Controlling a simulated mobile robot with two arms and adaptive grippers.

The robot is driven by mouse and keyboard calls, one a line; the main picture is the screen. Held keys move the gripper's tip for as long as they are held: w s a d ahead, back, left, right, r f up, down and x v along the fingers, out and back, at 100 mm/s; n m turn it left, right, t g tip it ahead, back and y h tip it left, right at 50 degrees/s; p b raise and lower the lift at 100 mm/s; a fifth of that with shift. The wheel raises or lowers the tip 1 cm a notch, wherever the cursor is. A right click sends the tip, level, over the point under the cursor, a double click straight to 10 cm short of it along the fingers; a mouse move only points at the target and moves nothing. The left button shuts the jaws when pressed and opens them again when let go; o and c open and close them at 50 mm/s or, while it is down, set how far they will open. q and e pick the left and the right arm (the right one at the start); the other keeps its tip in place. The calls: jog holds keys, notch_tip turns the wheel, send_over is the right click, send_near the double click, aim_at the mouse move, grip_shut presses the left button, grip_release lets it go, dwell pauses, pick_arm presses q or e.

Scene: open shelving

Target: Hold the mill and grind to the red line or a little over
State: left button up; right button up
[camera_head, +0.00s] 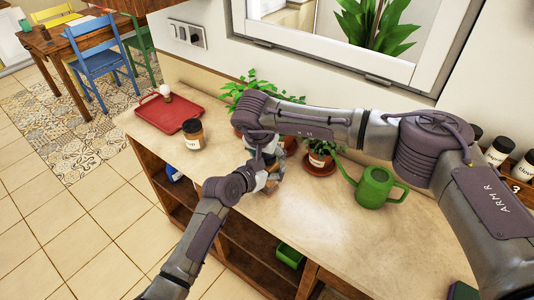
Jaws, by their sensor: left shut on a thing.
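My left gripper (270,180) comes in from the lower left and is shut on the mill, over the front part of the counter. The mill is almost wholly hidden by the two grippers; only a small brownish patch (271,188) shows low between the fingers. My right gripper (265,158) reaches across from the right and sits close above the left one, at the top of the mill. Its fingers are hidden, so I cannot tell whether they are closed. I cannot make out the red line or any ground contents.
On the counter (310,225), a labelled jar (193,135) and a red tray (165,115) stand to the left. Potted plants (321,153) are behind the grippers. A green watering can (374,187) is to the right, with spice jars (497,151) at the far right. The front middle counter is clear.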

jog(key=c, duration=1)
jog(key=shift+a+m+g+h, duration=0.1)
jog(key=shift+m+g+h, duration=0.35)
jog(key=shift+m, duration=1.15)
jog(key=o, duration=1.1)
jog(key=v, duration=1.2)
jog(key=shift+s, duration=0.15)
